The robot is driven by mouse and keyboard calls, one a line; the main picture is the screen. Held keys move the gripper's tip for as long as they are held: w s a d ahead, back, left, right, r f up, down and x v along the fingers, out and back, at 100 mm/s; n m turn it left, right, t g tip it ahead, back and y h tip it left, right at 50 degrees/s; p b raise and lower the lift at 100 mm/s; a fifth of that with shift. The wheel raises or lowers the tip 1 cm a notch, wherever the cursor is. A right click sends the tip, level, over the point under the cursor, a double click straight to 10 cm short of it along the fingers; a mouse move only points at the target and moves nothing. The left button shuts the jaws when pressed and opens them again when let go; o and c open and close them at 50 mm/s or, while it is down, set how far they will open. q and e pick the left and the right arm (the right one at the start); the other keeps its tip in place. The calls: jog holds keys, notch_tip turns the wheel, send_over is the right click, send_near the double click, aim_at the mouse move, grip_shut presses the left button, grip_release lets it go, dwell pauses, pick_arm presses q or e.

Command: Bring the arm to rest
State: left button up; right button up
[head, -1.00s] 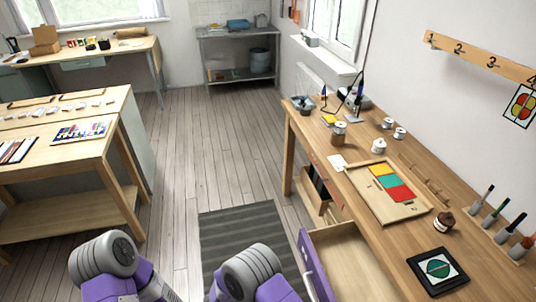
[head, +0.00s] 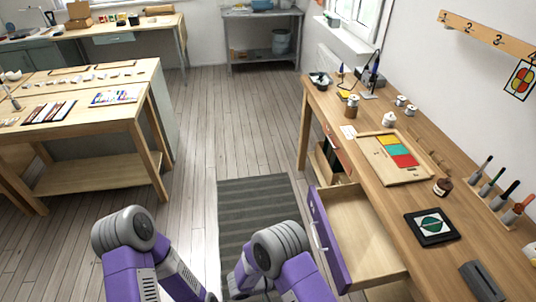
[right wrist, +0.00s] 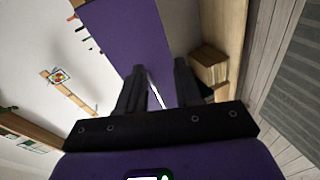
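My right gripper (right wrist: 160,88) shows in the right wrist view with its two black fingers apart. A thin pale handle (right wrist: 156,92) shows between them against a purple drawer front (right wrist: 125,35); I cannot tell how far it is from the fingers. In the head view the drawer (head: 357,232) stands pulled out from the workbench, with its purple front (head: 326,240) and pale handle (head: 318,236). My purple and grey arms come up from the bottom edge of the head view; neither gripper shows there. My left gripper is in no view.
The workbench (head: 375,115) on the right carries a wooden tray (head: 369,165) with coloured panes, a black framed tile (head: 432,227), jars and several upright tools. A striped mat (head: 255,205) lies on the floor. A wooden table (head: 130,119) stands left. The floor between is clear.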

notch_tip(320, 180, down, 9)
jog(key=w+d+m+t+y, duration=0.1)
jog(key=w+d+m+y, duration=0.1)
jog(key=y, duration=0.8)
jog(key=s+a+m+g+y, duration=0.1)
jog(key=s+g+y, duration=0.1)
jog(key=s+y, duration=0.2)
jog(key=s+a+r+m+g+y, duration=0.1)
jog(key=s+g+y, duration=0.1)
jog(key=s, duration=0.9)
jog(key=shift+s+a+r+g+y, duration=0.15)
jog(key=shift+a+r+g+y, duration=0.2)
jog(key=shift+y, duration=0.55)
